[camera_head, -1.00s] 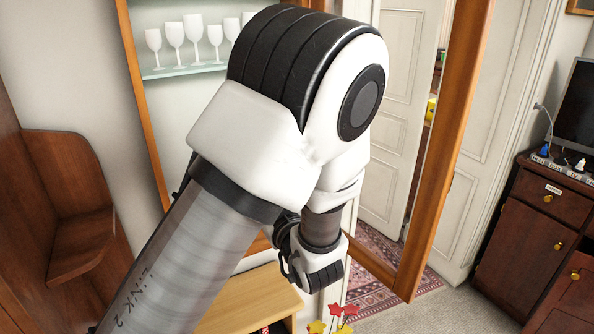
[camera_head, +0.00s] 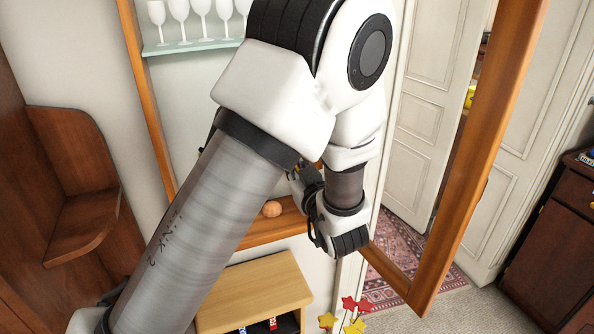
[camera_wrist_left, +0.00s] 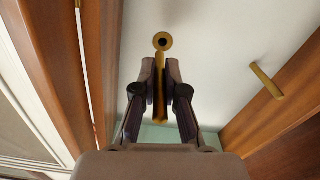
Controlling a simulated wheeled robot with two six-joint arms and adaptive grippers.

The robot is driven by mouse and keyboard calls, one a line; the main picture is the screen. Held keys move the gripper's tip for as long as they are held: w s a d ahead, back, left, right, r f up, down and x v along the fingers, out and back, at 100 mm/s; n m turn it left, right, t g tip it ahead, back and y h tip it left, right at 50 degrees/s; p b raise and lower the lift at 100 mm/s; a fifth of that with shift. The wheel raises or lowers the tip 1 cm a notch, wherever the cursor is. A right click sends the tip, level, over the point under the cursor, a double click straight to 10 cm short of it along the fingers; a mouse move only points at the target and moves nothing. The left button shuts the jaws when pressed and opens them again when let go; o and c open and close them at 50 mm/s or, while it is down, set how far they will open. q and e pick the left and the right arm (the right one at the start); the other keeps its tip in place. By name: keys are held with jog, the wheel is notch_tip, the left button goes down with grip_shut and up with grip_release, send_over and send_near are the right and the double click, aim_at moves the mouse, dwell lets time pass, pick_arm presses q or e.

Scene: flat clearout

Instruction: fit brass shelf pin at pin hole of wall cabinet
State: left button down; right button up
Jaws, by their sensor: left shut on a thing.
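In the left wrist view my left gripper (camera_wrist_left: 160,100) is shut on a slim brass shelf pin (camera_wrist_left: 162,41). In the head view the cabinet's wooden frame (camera_head: 147,95) stands behind my left arm, which hides most of the gripper. My right gripper is not in view.
Several stemmed glasses (camera_head: 199,18) stand on a glass shelf (camera_head: 190,46). A round orange-brown object (camera_head: 272,209) sits on the cabinet's bottom board. The framed cabinet door (camera_head: 485,150) hangs open at right. A small wooden stand (camera_head: 250,290) and star-shaped decorations (camera_head: 350,304) are below.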

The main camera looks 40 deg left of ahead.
pick_arm(q)
jog(key=x, duration=0.3)
jog(key=shift+s+a, duration=0.15)
jog(key=shift+a, duration=0.1)
jog(key=shift+r, duration=0.1)
dwell(1.3)
jog(key=shift+a, duration=0.3)
jog(key=shift+w+a, duration=0.3)
jog(key=shift+w+a, duration=0.3)
jog(key=shift+a, duration=0.35)
